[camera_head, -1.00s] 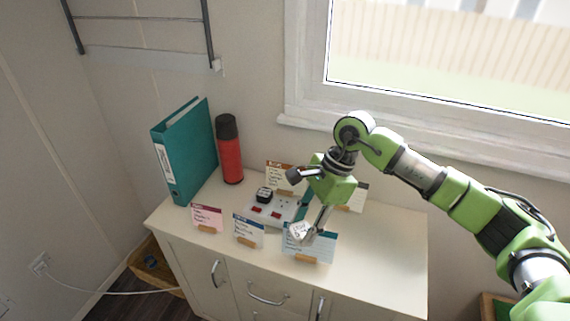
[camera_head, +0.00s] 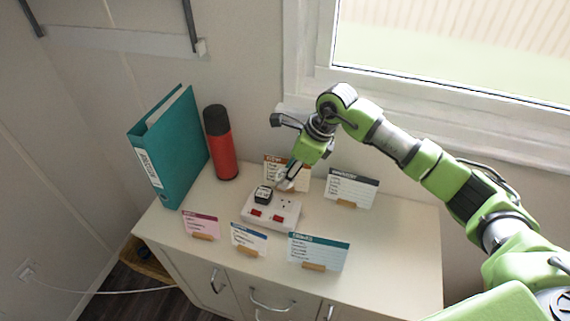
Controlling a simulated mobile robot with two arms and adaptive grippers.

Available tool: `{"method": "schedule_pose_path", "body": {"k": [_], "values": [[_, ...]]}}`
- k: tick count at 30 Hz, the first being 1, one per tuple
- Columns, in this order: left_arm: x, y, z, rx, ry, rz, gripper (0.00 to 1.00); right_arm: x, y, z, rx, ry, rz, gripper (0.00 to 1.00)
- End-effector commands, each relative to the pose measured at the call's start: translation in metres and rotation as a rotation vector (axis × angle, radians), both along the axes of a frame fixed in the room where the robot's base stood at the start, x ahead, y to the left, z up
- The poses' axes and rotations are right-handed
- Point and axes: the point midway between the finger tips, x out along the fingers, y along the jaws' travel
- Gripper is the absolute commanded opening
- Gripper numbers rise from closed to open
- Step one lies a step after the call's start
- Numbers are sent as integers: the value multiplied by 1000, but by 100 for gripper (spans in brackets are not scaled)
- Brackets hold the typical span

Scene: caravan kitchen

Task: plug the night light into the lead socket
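The lead socket (camera_head: 285,215) is a white block with red switches, lying on the cabinet top. A black plug (camera_head: 263,195) sits in its left part; socket holes show on its right part. My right gripper (camera_head: 289,182) points down just behind the block's back edge. It is shut on a small whitish thing, which I take to be the night light (camera_head: 283,185). The night light is small and partly hidden by the fingers, and I cannot tell whether it touches the block. My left gripper is not in view.
Cards in wooden stands surround the block: pink (camera_head: 201,222), blue (camera_head: 249,238), teal (camera_head: 318,250), brown (camera_head: 272,171) and dark-headed (camera_head: 352,187). A teal binder (camera_head: 172,150) and a red flask (camera_head: 221,150) stand at the left. The cabinet top (camera_head: 390,240) is clear at right.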

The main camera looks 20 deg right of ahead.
Motion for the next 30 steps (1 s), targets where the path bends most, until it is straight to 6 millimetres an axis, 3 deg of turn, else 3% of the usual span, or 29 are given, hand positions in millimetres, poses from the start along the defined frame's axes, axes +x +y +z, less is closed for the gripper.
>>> {"method": "schedule_pose_path", "body": {"k": [6, 9, 13, 20, 30], "values": [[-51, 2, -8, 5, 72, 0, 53, 0, 0, -9, 1, -1, 1, 15], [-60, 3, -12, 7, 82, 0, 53, 0, 0, -16, 1, 0, 1, 15], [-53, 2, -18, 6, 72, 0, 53, 0, 0, -28, 1, 0, 1, 15], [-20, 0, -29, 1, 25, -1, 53, 0, 0, -51, 0, 0, 1, 15], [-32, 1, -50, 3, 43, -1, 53, 0, 0, -78, 0, -2, 1, 15]]}}
